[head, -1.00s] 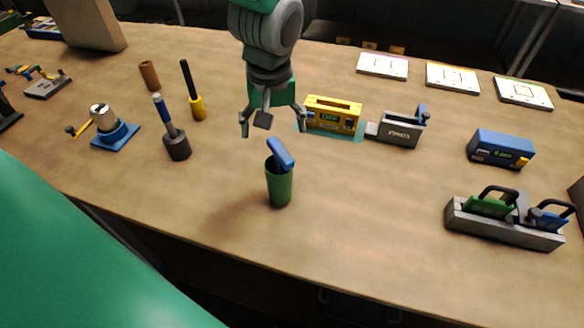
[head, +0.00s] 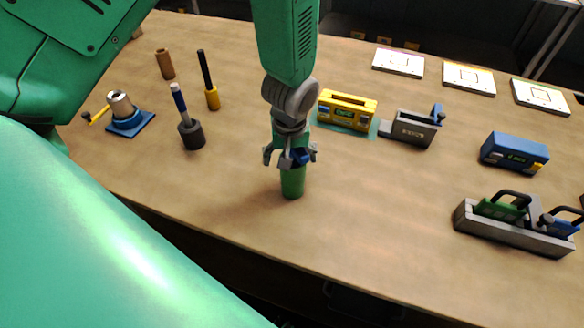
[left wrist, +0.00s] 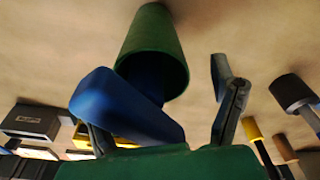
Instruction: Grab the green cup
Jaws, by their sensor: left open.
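The green cup (head: 292,185) stands upright on the table near its front edge. It also shows in the left wrist view (left wrist: 150,45), its open mouth facing my gripper. A blue block-like piece (left wrist: 122,105) sticks out of the cup's mouth and leans toward my left finger side. My left gripper (head: 290,155) is open above the cup's rim, with its fingers spread on either side of the blue piece. In the left wrist view the fingers (left wrist: 165,100) are apart and not closed on the cup. Most of the blue piece is hidden in the head view. My right gripper is not in view.
A yellow box (head: 346,108) and a grey holder (head: 410,129) stand behind, to the right. A dark-based blue-handled tool (head: 190,130) stands left of the cup. A grey tray (head: 487,229) is at the right.

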